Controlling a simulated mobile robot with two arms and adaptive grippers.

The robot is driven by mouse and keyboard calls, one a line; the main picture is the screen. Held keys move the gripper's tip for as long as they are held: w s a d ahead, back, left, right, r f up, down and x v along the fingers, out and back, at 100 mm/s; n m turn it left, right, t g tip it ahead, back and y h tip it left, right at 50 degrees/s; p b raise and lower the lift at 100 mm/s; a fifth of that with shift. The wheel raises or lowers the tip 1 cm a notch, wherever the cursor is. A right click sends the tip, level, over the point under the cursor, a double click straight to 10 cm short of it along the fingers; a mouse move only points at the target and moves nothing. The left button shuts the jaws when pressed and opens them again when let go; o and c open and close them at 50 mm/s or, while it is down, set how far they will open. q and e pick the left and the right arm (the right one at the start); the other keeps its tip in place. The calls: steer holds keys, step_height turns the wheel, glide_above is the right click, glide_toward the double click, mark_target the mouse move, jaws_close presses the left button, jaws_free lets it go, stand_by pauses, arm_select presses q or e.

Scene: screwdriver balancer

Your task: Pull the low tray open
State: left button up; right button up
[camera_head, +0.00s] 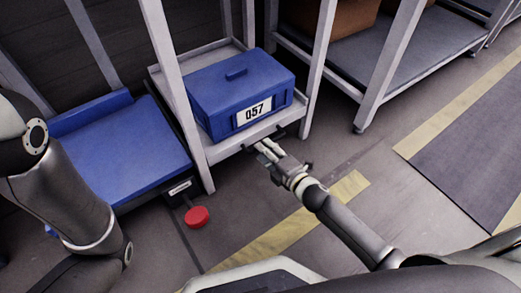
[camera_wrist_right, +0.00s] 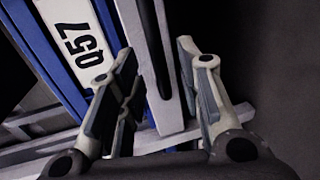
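The low tray (camera_head: 225,149) is a light grey shelf in the grey rack, with a blue box labelled 057 (camera_head: 238,90) on it. A dark handle (camera_head: 277,133) sits at the tray's front edge, partly hidden by my right gripper (camera_head: 266,149). In the right wrist view, the two fingers of my right gripper (camera_wrist_right: 158,88) stand apart, with a grey bar and a dark strip between them. I cannot tell if the fingers touch the bar. My left arm shows at the left of the head view, but its gripper is out of view.
A blue platform (camera_head: 125,150) with a small label stands left of the rack. A red round object (camera_head: 196,217) lies on the floor in front. Rack posts flank the tray. A second rack (camera_head: 400,50) stands at the right. The floor before the tray is mostly clear.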

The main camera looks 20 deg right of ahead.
steer(key=shift+b+x, duration=0.55)
steer(key=shift+x, duration=1.15)
jaws_close()
